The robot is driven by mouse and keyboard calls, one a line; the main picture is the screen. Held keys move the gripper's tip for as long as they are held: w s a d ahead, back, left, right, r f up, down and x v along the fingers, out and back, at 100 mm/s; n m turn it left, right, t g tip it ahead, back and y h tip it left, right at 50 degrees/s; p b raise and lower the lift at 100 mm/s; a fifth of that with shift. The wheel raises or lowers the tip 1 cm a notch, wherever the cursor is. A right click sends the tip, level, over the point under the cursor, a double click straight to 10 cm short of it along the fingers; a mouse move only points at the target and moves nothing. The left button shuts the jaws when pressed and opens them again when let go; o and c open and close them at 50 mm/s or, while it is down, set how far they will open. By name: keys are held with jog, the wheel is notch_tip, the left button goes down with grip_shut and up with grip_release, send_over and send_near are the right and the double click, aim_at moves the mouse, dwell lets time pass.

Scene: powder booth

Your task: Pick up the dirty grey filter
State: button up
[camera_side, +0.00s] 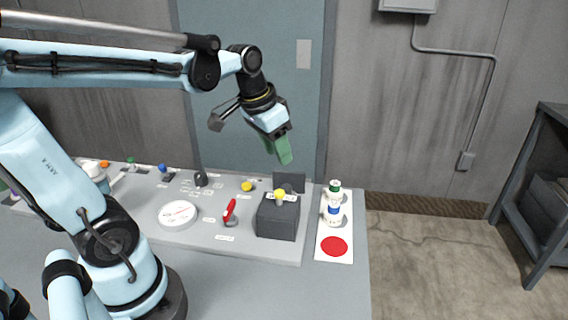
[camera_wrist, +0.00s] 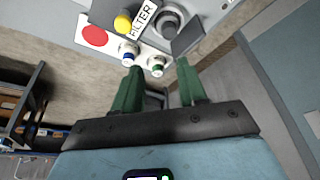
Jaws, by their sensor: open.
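A dark grey box (camera_side: 276,220) with a yellow knob (camera_side: 280,195) and a FILTER label (camera_wrist: 143,18) stands at the right of the grey panel. In the wrist view a round grey piece (camera_wrist: 170,20) shows in the box beside the label; it looks like the dirty grey filter, partly cut off by the frame's top. The side view hides it. A dark flap (camera_wrist: 187,37) stands up beside it. My gripper (camera_side: 285,160) is above and behind the box, its green fingers pointing down. In the wrist view my gripper (camera_wrist: 157,68) has its fingers apart with nothing held.
A white strip (camera_side: 322,212) right of the box carries a green-topped white piece (camera_side: 334,190), a blue-banded white piece (camera_side: 333,212) and a red disc (camera_side: 334,246). A red lever (camera_side: 229,210) and white round dial (camera_side: 178,214) are to the left. Air above the panel is free.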

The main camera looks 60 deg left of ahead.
jog(key=a, duration=0.2)
send_over(286, 186)
jog(key=s, duration=0.1)
jog(key=shift+g, duration=0.3)
jog(key=f, duration=0.6)
jog(key=shift+s+d, duration=0.15)
jog(key=shift+s, duration=0.05)
jog(key=shift+s+x, duration=0.15)
jog(key=shift+x, duration=1.3)
jog(key=shift+s+x, duration=0.15)
jog(key=shift+x, duration=1.3)
grip_shut()
jog(key=shift+r, duration=0.15)
